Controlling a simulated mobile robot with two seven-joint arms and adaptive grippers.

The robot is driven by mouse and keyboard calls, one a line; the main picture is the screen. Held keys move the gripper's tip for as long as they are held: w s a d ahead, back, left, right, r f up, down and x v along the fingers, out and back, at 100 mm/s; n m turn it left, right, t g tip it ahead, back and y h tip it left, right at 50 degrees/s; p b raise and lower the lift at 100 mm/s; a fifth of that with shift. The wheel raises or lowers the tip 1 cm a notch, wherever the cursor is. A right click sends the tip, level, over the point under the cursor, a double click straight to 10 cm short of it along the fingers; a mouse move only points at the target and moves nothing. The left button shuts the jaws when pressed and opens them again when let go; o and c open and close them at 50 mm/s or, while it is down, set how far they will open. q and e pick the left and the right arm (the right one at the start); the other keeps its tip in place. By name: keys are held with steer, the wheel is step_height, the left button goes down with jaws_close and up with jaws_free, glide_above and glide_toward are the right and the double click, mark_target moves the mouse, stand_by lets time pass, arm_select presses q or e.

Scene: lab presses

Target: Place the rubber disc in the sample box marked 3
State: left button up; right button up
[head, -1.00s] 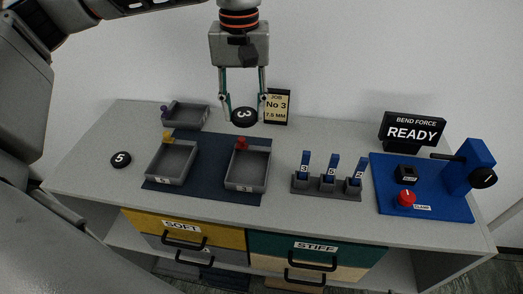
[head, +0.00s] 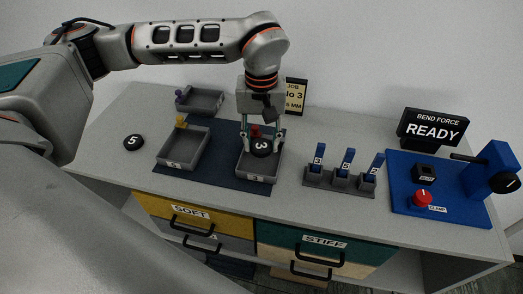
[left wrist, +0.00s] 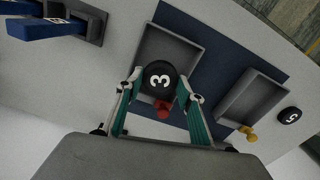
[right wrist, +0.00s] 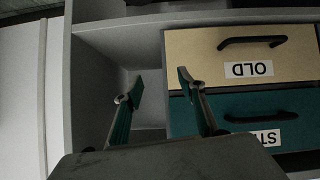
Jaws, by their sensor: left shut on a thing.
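A black rubber disc with a white 3 (head: 262,148) is held between the fingertips of my left gripper (head: 260,141), which is shut on it. Disc and gripper are over the grey sample box with the red knob (head: 273,174), the right one on the dark blue mat. In the left wrist view the disc (left wrist: 158,76) is over the knob end of this box (left wrist: 180,40), with the red knob (left wrist: 162,110) close by. A gap between disc and box floor is hard to judge. My right gripper (right wrist: 157,82) is open and empty before drawers.
A second box (head: 183,160) with a yellow knob stands left on the mat, and one with a purple knob (head: 205,100) behind. A disc marked 5 (head: 133,142) lies left. Right are a rack of blue strips (head: 340,179) and the blue bend-force rig (head: 440,190).

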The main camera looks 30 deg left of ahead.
mark_target(261, 146)
arm_select(q)
steer(key=shift+f, duration=1.95)
steer(key=o, duration=0.8)
steer(key=shift+f, duration=0.15)
step_height(261, 146, up, 12)
steer(key=shift+r, duration=0.2)
